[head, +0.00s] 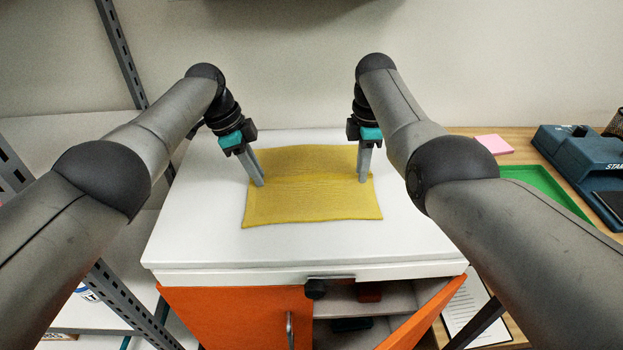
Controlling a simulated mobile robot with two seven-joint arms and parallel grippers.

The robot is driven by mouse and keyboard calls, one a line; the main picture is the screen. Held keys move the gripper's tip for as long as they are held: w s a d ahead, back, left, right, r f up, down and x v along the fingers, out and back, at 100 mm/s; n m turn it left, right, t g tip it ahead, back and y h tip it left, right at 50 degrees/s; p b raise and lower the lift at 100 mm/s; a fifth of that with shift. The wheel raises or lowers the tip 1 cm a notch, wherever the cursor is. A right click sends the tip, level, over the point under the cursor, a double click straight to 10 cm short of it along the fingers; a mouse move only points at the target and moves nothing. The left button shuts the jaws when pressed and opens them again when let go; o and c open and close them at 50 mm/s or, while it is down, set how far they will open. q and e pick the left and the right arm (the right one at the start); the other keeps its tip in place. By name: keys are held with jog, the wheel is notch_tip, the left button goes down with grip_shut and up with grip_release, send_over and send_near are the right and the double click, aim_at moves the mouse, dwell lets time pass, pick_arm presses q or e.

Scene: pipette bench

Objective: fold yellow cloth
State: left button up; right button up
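The yellow cloth (312,204) lies on the white cabinet top, roughly rectangular, with a crease or ridge running across it between my two grippers. My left gripper (260,184) points down with its fingertips at the cloth's left edge, along the crease. My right gripper (363,180) points down with its fingertips at the cloth's right edge, at the other end of the crease. The fingers of each look close together. Whether cloth is pinched between them is too small to tell.
The white top (200,230) is clear around the cloth. Below it are an orange door (240,315) and a second orange door standing open. At right, a wooden desk holds pink notes (494,144), a green tray (545,184) and a blue device (580,155). Grey shelving stands at left.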

pick_arm(q)
jog(key=shift+f, duration=0.1)
grip_shut()
pick_arm(e)
jog(key=shift+f, duration=0.1)
grip_shut()
jog(key=shift+s, duration=0.1)
pick_arm(q)
jog(key=shift+r, duration=0.2)
